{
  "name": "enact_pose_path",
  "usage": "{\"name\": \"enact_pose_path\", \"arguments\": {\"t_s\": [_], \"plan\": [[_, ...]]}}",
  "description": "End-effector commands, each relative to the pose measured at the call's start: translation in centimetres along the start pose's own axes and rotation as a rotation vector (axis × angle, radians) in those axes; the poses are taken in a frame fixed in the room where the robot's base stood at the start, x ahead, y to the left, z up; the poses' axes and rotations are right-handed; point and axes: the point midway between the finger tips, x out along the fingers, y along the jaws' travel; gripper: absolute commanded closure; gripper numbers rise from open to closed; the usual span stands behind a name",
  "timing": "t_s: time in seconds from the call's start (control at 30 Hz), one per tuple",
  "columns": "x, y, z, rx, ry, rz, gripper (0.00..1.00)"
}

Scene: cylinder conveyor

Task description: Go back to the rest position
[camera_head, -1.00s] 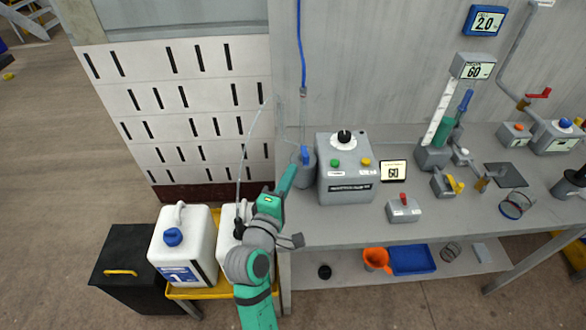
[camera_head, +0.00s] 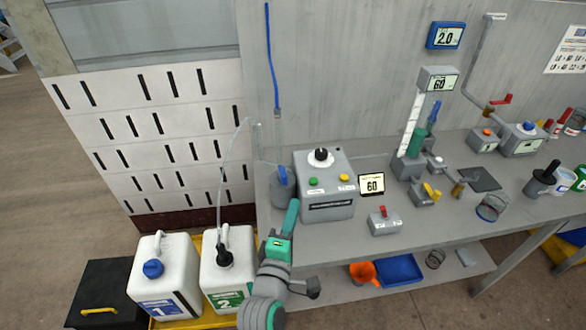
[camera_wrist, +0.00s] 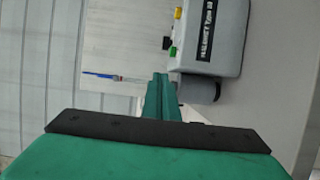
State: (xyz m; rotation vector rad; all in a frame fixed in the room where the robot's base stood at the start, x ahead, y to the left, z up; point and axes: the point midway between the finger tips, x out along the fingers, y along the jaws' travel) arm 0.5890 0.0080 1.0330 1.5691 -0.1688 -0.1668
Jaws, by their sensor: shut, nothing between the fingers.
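My gripper (camera_head: 292,206) is in front of the left end of the grey workbench (camera_head: 375,243), pointing up toward the wall. Its green fingers are together and empty, and they also show in the wrist view (camera_wrist: 161,90). The grey control box (camera_head: 326,207) with a black knob, green button and yellow button stands just right of the fingertips in the head view. A grey cylinder with a blue valve (camera_head: 283,177) stands behind the fingertips. My gripper appears apart from both, though the exact gap is hard to tell.
White canisters 1 (camera_head: 165,255) and 2 (camera_head: 214,262) stand left of my arm, a thin tube rising from canister 2. A black cabinet (camera_head: 103,280) is further left. A small screen (camera_head: 372,184) and a red-switch box (camera_head: 384,222) are on the bench. An orange jug (camera_head: 363,272) is below.

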Motion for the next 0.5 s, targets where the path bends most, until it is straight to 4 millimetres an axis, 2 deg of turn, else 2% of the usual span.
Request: {"name": "enact_pose_path", "arguments": {"t_s": [0.13, 0.23, 0.37, 0.5], "plan": [[-0.1, -0.1, 0.0, 0.002, 0.001, -0.001, 1.0], [-0.6, -1.1, 0.1, 0.024, 0.013, -0.01, 1.0], [-2.4, -3.9, 0.4, 0.101, 0.046, -0.04, 1.0], [-5.6, -7.6, 0.8, 0.237, 0.092, -0.085, 1.0]]}}
